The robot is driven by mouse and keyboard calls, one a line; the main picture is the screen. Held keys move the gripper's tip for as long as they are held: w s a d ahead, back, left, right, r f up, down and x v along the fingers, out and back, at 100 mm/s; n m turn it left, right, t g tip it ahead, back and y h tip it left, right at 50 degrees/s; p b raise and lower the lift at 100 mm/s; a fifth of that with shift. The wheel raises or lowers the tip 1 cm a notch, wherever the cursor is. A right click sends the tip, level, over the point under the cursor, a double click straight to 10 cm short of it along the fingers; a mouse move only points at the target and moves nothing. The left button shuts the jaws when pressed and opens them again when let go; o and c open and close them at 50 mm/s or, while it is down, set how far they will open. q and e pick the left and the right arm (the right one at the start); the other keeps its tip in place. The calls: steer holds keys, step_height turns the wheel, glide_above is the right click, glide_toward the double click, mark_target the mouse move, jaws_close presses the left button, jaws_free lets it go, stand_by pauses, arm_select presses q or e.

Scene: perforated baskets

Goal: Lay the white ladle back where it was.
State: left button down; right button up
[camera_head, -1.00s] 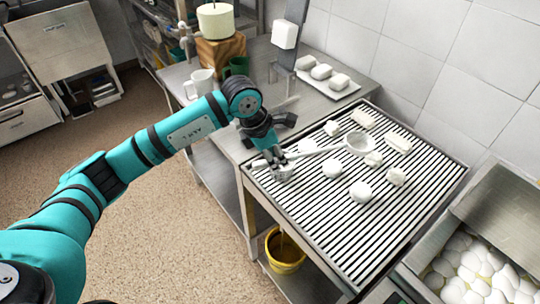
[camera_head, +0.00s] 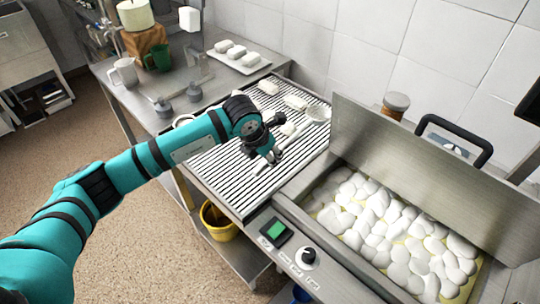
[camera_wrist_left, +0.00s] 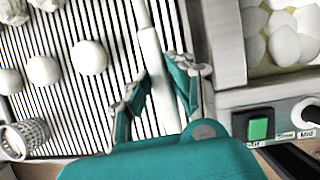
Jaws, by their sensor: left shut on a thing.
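The white ladle (camera_head: 317,113) shows in the head view over the slatted rack (camera_head: 233,181), its round bowl at the far right and its handle running toward me. My left gripper (camera_head: 272,157) is shut on the handle near its lower end. In the left wrist view the pale handle (camera_wrist_left: 151,50) passes between the two fingers of my left gripper (camera_wrist_left: 158,92); the bowl is out of that picture. I cannot tell whether the ladle touches the slats. My right gripper is not in view.
White lumps (camera_head: 267,87) lie on the rack, partly hidden by my arm. A perforated basket (camera_wrist_left: 27,138) lies at the left in the wrist view. Right of the rack stands a metal vat (camera_head: 389,230) of white pieces with a raised lid (camera_head: 420,170). A yellow bucket (camera_head: 219,222) is below.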

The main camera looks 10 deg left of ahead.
mark_target(272, 175)
arm_select(q)
steer(key=shift+a+f+b, duration=0.15)
steer(key=shift+f+b, duration=0.15)
steer(key=shift+f, duration=0.8)
steer(key=shift+f+b, duration=0.7)
steer(key=shift+f, duration=0.05)
steer(key=shift+f+b, duration=0.4)
steer(key=shift+f, duration=0.5)
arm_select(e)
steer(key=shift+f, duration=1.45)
arm_select(q)
steer(key=shift+f+b, duration=0.55)
steer(key=shift+b, duration=0.05)
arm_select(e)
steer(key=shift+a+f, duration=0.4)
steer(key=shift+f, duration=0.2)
arm_select(q)
steer(key=c, duration=1.1)
jaws_free()
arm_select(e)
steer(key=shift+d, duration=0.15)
